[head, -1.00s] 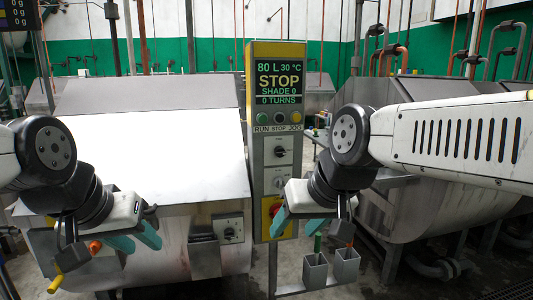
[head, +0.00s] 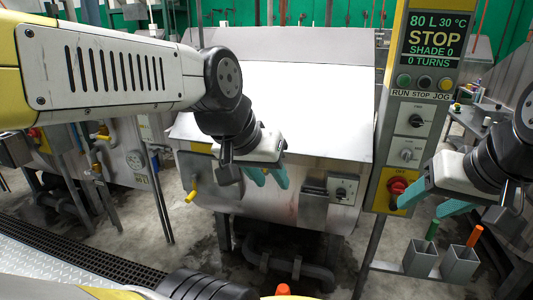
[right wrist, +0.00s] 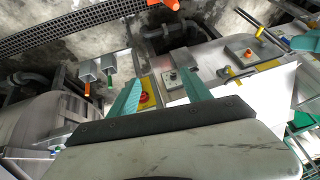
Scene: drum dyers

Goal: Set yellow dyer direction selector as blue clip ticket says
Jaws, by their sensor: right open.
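A yellow-edged control column (head: 382,130) stands right of a steel dyer (head: 300,110) in the head view. Its display (head: 434,38) reads 80 L, 30 °C, STOP, SHADE 0, 0 TURNS. Below its RUN, STOP and JOG buttons are an upper selector knob (head: 416,121), a lower selector knob (head: 406,155) and a red stop knob (head: 397,186). The knob labels are too small to read. No blue clip ticket can be made out. My left gripper (head: 268,179) is open and empty before the dyer.
Two grey holders (head: 459,262) with a green and an orange handle stand below my right gripper. A box with a knob (head: 342,190) and a yellow handle (head: 191,195) are on the dyer's front. Another machine (head: 125,150) stands at the left. Open floor lies between.

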